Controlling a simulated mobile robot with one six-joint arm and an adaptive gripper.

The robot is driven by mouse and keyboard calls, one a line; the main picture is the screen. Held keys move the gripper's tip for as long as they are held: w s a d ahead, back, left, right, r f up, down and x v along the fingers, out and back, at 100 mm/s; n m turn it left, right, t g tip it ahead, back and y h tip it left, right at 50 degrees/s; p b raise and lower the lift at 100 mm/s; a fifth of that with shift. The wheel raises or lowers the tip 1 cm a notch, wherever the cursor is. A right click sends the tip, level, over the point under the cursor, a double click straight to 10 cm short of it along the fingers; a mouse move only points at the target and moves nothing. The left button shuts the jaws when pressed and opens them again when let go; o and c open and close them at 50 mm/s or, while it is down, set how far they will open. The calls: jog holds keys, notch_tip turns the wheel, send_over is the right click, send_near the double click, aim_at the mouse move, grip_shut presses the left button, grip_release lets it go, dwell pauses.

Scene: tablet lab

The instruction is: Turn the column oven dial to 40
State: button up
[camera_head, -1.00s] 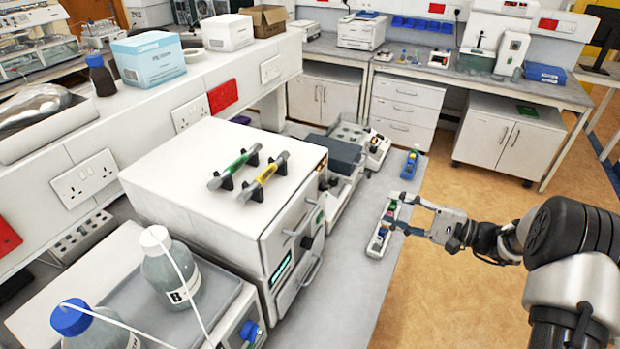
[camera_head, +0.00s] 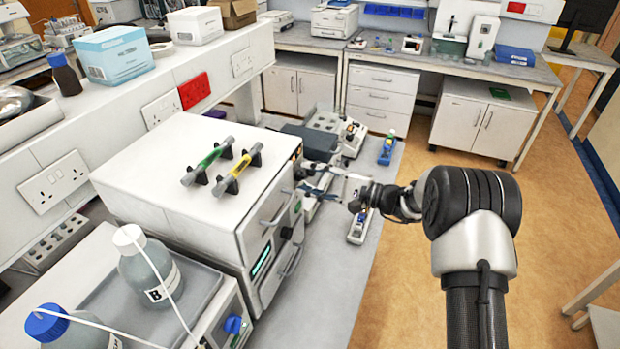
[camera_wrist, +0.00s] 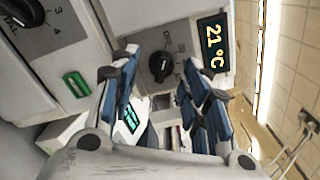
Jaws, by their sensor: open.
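In the wrist view, a black dial (camera_wrist: 162,67) sits on a pale grey panel with markings around it. Its pointer angle is hard to read. Beside it, a dark display (camera_wrist: 213,47) reads 21 °C in amber, turned sideways. My gripper (camera_wrist: 158,78) is open, its blue-padded fingers spread in front of the panel, with the dial showing between the tips. Contact cannot be judged. In the head view, my gripper (camera_head: 332,186) is just right of the white instrument's (camera_head: 195,190) front, and this dial cannot be made out there.
A second black dial (camera_wrist: 22,12) with numbers and a green switch (camera_wrist: 75,85) are on the panel to the left in the wrist view. Several small devices stand beyond my gripper, including a blue one (camera_head: 387,148). The grey bench (camera_head: 320,290) in front of the instrument is largely clear.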

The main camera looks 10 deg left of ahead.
jog(key=shift+a, duration=0.35)
jog(key=shift+c, duration=0.5)
grip_shut()
